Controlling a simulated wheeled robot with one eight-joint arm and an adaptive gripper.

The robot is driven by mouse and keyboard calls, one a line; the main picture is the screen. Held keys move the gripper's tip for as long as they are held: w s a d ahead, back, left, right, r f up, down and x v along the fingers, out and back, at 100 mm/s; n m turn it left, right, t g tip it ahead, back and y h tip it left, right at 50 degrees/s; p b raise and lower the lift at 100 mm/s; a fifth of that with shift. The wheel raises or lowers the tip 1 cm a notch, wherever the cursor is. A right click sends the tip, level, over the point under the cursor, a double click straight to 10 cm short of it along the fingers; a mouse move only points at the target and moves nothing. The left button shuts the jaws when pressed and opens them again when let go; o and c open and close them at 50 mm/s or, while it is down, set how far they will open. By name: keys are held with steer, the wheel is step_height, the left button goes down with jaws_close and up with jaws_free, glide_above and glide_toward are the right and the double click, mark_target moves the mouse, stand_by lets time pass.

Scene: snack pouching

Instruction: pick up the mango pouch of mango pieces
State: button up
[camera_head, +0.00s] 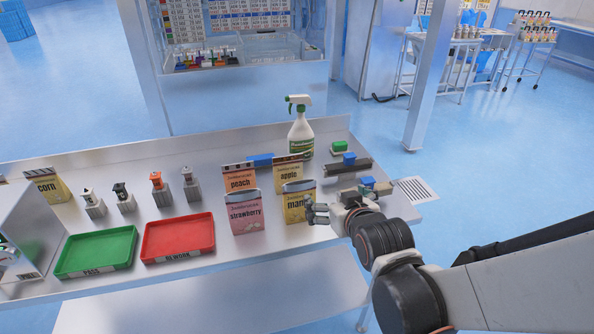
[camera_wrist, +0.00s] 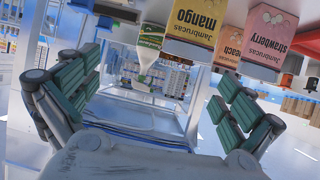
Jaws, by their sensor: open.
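The mango pouch (camera_head: 294,203) is yellow with a pale top and stands upright on the steel bench, in the front row right of the strawberry pouch. In the wrist view, which is upside down, the mango pouch (camera_wrist: 194,30) is at the top, above and between my fingers. My gripper (camera_head: 318,209) is just right of the pouch in the head view and overlaps its right edge. In the wrist view my gripper (camera_wrist: 155,92) has its green-padded fingers spread wide with nothing between them. I cannot tell whether a finger touches the pouch.
The strawberry pouch (camera_head: 247,213) stands close on the left. The peach pouch (camera_head: 239,178) and apple pouch (camera_head: 288,171) stand behind. A spray bottle (camera_head: 300,137) is farther back. Green (camera_head: 97,250) and red (camera_head: 178,238) trays lie left. Blocks and a dark bar (camera_head: 346,168) lie right.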

steer(key=a, duration=0.2)
steer(key=y+b, duration=0.1)
glide_toward(300, 184)
steer(key=w+f, duration=0.2)
steer(key=w, duration=0.1)
steer(key=shift+a+r+b+x, duration=0.15)
steer(key=shift+b+x, duration=0.25)
steer(key=shift+x, duration=0.75)
steer(key=shift+a+r+b+x, duration=0.15)
steer(key=shift+b+x, duration=0.3)
steer(key=shift+x, duration=0.75)
steer(key=shift+a+b+x, duration=0.15)
steer(key=shift+b+x, duration=0.25)
steer(key=shift+x, duration=0.75)
steer(key=shift+r, duration=0.1)
steer(key=c, duration=0.9)
